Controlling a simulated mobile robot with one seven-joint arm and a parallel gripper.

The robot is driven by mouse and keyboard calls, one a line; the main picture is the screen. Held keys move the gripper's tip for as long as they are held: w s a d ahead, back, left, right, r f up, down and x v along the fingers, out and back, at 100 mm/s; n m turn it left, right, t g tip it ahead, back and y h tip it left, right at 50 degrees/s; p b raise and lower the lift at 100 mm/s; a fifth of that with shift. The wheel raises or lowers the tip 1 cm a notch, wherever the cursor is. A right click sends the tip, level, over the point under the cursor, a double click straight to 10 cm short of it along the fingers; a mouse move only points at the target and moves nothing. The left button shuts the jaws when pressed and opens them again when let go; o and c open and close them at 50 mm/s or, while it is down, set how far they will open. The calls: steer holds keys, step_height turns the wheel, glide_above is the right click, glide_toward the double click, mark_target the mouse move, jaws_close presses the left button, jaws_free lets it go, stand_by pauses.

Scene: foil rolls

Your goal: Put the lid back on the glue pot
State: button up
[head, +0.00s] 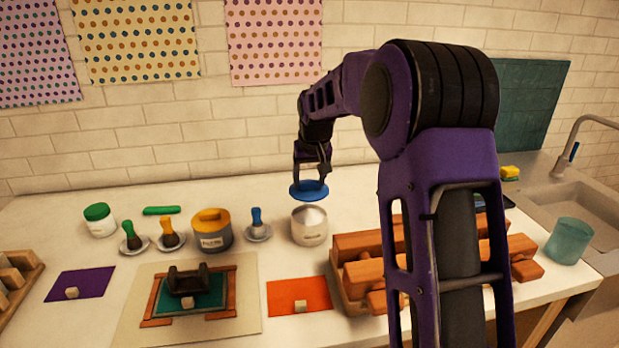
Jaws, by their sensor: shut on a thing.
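My gripper (311,172) points down and is shut on a blue lid (308,191), a flat round disc held about level. The lid hangs just above a pale, silvery pot (309,230), which stands upright on the counter and has no lid on it. A gap shows between lid and pot. I take this pot to be the glue pot; its label is too small to read. The fingertips' exact grip on the lid is too small to make out.
A dark pot with a yellow-orange lid (211,231) and a green-lidded jar (99,220) stand to the left. A blue brush on a saucer (257,232) is close left of the pale pot. Wooden blocks (362,244) lie close to the right.

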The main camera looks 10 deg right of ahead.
mark_target(310, 193)
steer(key=shift+f, duration=0.9)
steer(key=shift+f+b, duration=1.45)
steer(key=shift+f, duration=0.8)
steer(key=shift+f, duration=0.15)
steer(key=o, duration=1.4)
steer(key=shift+r+p, duration=1.55)
steer(key=shift+r, duration=2)
